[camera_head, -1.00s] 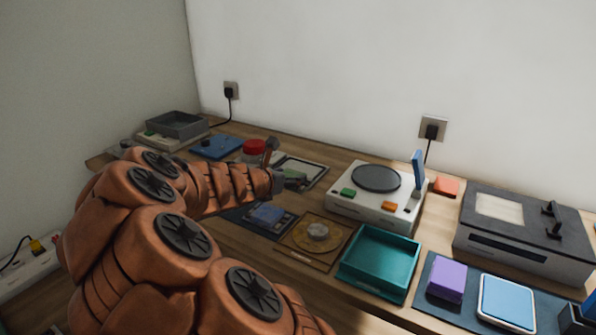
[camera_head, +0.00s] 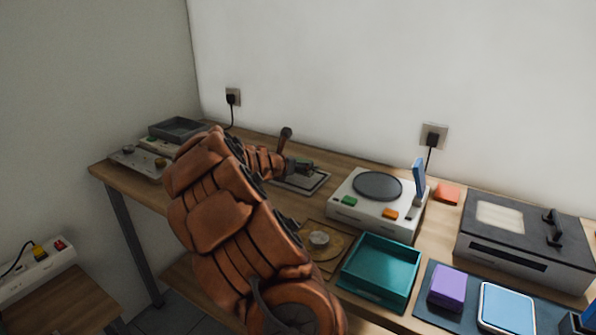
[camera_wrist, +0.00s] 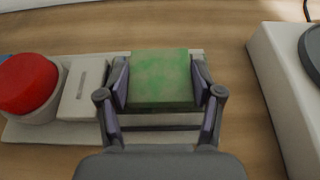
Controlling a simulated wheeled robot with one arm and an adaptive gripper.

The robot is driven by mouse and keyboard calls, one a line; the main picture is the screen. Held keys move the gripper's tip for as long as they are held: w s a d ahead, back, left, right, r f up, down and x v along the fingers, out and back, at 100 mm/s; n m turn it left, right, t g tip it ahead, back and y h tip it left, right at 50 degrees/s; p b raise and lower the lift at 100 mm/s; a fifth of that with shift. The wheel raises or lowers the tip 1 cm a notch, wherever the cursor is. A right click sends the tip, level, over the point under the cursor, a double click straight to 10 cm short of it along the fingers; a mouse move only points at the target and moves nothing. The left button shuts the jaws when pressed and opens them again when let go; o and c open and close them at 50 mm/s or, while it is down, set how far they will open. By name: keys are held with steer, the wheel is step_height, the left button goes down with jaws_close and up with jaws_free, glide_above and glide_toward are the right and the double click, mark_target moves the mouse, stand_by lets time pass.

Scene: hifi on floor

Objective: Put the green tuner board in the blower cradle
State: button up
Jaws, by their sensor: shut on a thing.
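The green board (camera_wrist: 160,80), a mottled green block, sits between the two finger pads of my gripper (camera_wrist: 161,88) in the wrist view. My gripper is shut on it. In the head view my gripper (camera_head: 303,167) is over a flat, light-rimmed plate (camera_head: 314,184) at the back of the bench. The wrist view shows this pale plate (camera_wrist: 80,135) under and around the board; I cannot tell whether the board touches it. I cannot tell for sure which thing is the blower cradle; nothing is labelled readably.
A red button (camera_wrist: 28,82) stands left of my gripper. A white device with a dark disc (camera_head: 377,185) stands close on the right. A teal tray (camera_head: 380,268), purple block (camera_head: 447,288) and dark-lidded machine (camera_head: 520,240) lie further right. My arm hides part of the bench.

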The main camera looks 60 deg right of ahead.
steer(key=shift+w+d, duration=0.25)
steer(key=shift+d, duration=0.25)
steer(key=shift+d+f, duration=0.1)
steer(key=shift+f, duration=1.65)
steer(key=o, duration=1.2)
steer(key=shift+f, duration=0.1)
steer(key=shift+a+r, duration=0.2)
steer(key=v, duration=1.1)
steer(key=shift+a, duration=0.35)
